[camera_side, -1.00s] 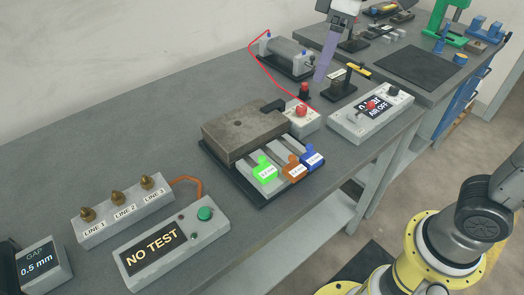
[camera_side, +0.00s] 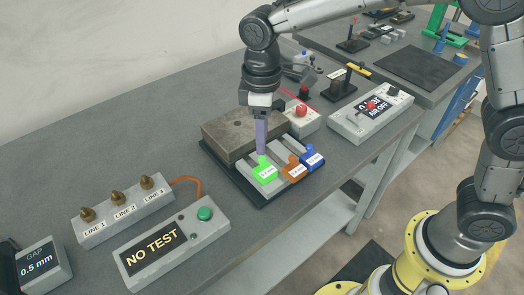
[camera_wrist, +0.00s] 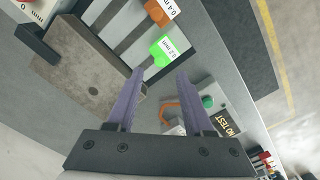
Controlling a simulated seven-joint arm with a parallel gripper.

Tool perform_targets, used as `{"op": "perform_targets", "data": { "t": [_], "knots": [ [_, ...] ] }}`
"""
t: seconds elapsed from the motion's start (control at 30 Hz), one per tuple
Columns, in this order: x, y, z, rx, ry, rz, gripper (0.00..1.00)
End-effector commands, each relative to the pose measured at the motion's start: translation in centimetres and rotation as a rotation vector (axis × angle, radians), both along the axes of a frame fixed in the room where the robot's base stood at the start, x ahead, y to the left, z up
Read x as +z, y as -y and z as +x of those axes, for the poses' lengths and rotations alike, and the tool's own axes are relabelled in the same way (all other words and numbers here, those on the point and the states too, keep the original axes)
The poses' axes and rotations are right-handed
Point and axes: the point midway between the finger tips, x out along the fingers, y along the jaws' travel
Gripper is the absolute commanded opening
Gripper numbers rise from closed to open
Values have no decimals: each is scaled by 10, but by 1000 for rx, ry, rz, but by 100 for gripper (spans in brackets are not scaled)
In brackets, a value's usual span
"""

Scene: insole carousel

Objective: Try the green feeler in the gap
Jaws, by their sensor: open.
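The green feeler (camera_side: 265,171) has a tab with a white label and lies in the feeler rack in front of the steel block (camera_side: 225,130). In the wrist view the green feeler (camera_wrist: 163,50) reads 0.2 mm and shows just beyond the fingertips. My gripper (camera_side: 261,152) points down above the green feeler, its purple fingers apart. In the wrist view my gripper (camera_wrist: 161,72) is open with nothing between its fingers. The gap itself cannot be made out; the GAP display (camera_side: 40,264) reads 0.5 mm.
The orange feeler (camera_side: 294,172) and blue feeler (camera_side: 312,160) sit to the right of the green one. A NO TEST box (camera_side: 172,240) and a LINE box (camera_side: 122,212) stand at the left. A red-button box (camera_side: 303,124) and an AIR OFF box (camera_side: 371,115) stand at the right.

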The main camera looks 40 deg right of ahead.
Motion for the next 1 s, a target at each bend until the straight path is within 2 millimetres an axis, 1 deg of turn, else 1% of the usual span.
{"op": "perform_targets", "data": {
  "t": [0.03, 0.1, 0.2, 0.3, 0.5, 0.73, 0.87, 0.9, 0.97, 1.0],
  "knots": [
    [-10, 0, -1, 0, -4, -2, 52],
    [-22, 0, 0, 0, -3, -1, 52],
    [-37, 0, 0, 0, -3, -1, 52],
    [-46, 0, 0, 0, -1, -1, 52],
    [-55, 0, 0, 0, 1, 1, 52],
    [-55, 0, 0, 0, 1, 1, 52],
    [-55, 0, 0, 0, 1, 1, 29],
    [-55, 0, 0, 0, 1, 1, 21],
    [-55, 0, 0, 0, 1, 1, 11],
    [-55, 0, 0, 0, 1, 1, 3]
  ]
}}
